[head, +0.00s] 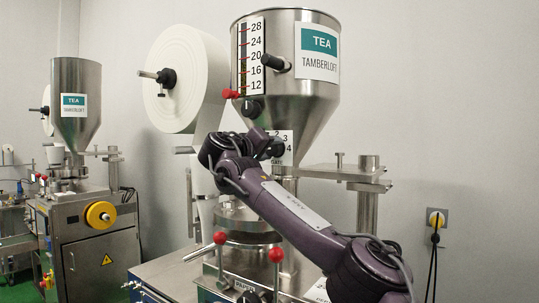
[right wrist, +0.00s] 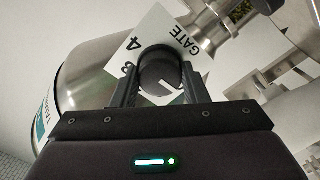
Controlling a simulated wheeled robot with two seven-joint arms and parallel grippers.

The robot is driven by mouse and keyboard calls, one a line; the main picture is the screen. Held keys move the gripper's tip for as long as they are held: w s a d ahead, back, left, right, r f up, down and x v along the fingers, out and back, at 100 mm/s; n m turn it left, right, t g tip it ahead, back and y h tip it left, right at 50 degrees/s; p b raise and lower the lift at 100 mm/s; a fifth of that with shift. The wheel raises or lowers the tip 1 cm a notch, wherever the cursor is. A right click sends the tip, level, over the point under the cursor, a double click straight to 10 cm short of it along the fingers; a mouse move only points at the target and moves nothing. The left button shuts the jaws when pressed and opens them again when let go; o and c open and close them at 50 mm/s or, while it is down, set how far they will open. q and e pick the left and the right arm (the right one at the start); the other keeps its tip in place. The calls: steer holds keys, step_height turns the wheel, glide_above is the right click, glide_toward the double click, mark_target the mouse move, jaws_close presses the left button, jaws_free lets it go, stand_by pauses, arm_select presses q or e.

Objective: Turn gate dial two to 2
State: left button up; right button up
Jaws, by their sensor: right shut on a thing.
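In the head view the plate (head: 287,140) sits below the hopper of the near machine, partly hidden by my arm, with 2, 3 and 4 showing. My right gripper (head: 267,149) is at the dial. In the right wrist view its fingers (right wrist: 158,88) are shut on the knob from both sides. I cannot tell which number the knob points to. My left gripper is not in view.
The steel hopper (head: 295,85) labelled TEA TAMBERLOFT rises above the dial, with a level scale (head: 250,55) and a black knob on it. A paper roll (head: 188,80) is to its left. Red-ball levers (head: 276,255) stand below. A second machine (head: 90,245) is at far left.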

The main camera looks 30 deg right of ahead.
steer(key=shift+m, duration=0.3)
steer(key=o, duration=1)
steer(key=shift+c, duration=0.2)
steer(key=b+v, duration=0.3)
steer(key=v, duration=0.4)
steer(key=shift+a, duration=0.35)
steer(key=shift+s, duration=0.1)
